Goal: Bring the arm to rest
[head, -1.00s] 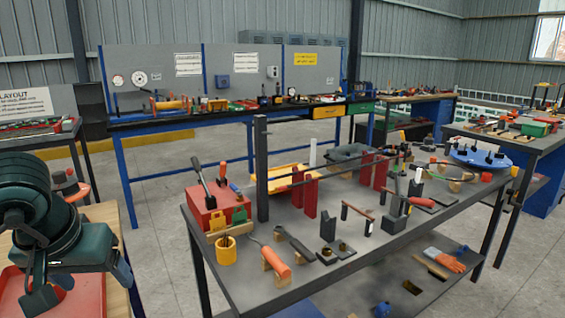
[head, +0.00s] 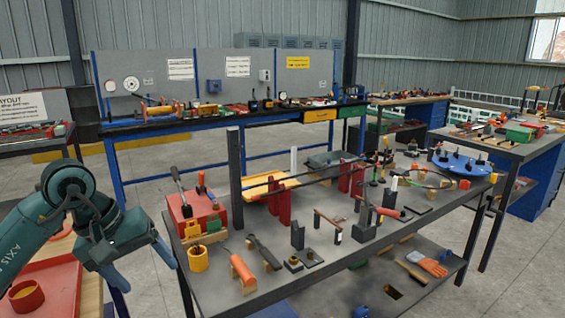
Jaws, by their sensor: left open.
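My left arm (head: 30,240) comes in from the left edge, dark green. My left gripper (head: 140,268) hangs at its end, fingers spread and pointing down to the right. It is open and nothing shows between the fingers. It appears in front of the left end of the dark workbench (head: 235,290), apart from it in the picture. My right gripper is not in view.
A red tray (head: 50,285) with a round red cup (head: 26,295) lies below my left arm. The workbench carries a red box (head: 196,215), a yellow cup (head: 198,258), an upright dark post (head: 235,180) and long bars on red supports. Concrete floor is open behind it.

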